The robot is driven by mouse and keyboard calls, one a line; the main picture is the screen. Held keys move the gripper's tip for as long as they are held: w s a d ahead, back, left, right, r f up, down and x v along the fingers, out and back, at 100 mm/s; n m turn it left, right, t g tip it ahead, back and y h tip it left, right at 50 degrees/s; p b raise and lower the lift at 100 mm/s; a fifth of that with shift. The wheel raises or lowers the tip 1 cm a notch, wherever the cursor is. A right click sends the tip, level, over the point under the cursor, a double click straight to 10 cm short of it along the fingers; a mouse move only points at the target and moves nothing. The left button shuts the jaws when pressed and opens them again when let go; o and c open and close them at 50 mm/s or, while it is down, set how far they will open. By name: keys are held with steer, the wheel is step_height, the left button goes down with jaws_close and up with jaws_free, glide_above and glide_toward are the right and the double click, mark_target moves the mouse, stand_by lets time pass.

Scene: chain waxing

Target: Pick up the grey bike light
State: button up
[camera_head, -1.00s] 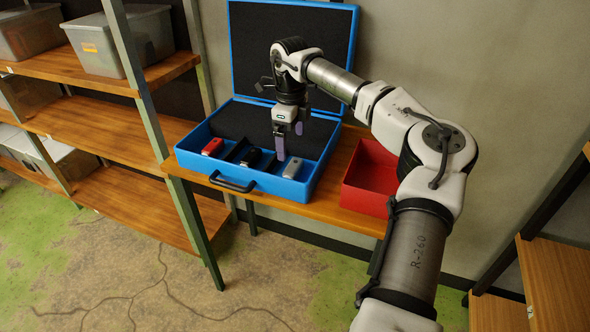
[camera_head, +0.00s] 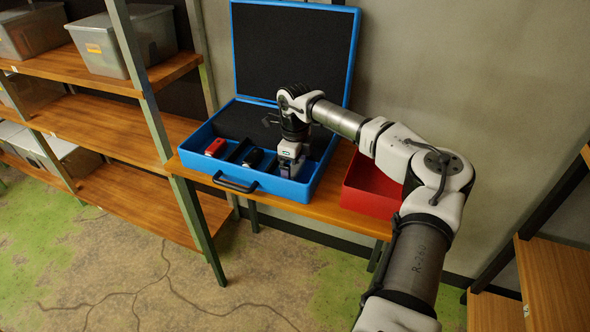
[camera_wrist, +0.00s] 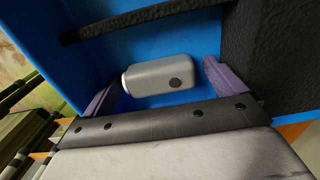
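The grey bike light (camera_wrist: 160,76) lies in a compartment of the blue case (camera_head: 208,177). In the wrist view it is a rounded grey block with a pale left end and a dark round button. My gripper (camera_wrist: 160,88) is open, with one purple finger at each end of the light. The left finger is close to the pale end, and a gap shows at the right. In the head view my gripper (camera_head: 287,170) is down inside the case's right compartment and hides the grey light.
A red light (camera_head: 215,147) and a black light (camera_head: 252,158) lie in compartments to the left, between dark dividers. The case's open lid (camera_head: 234,50) stands behind. A red bin (camera_head: 368,190) stands right of the case on the wooden table (camera_head: 325,205).

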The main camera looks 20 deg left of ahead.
steer(key=c, duration=0.9)
steer(key=shift+c, duration=0.5)
steer(key=shift+r, duration=0.15)
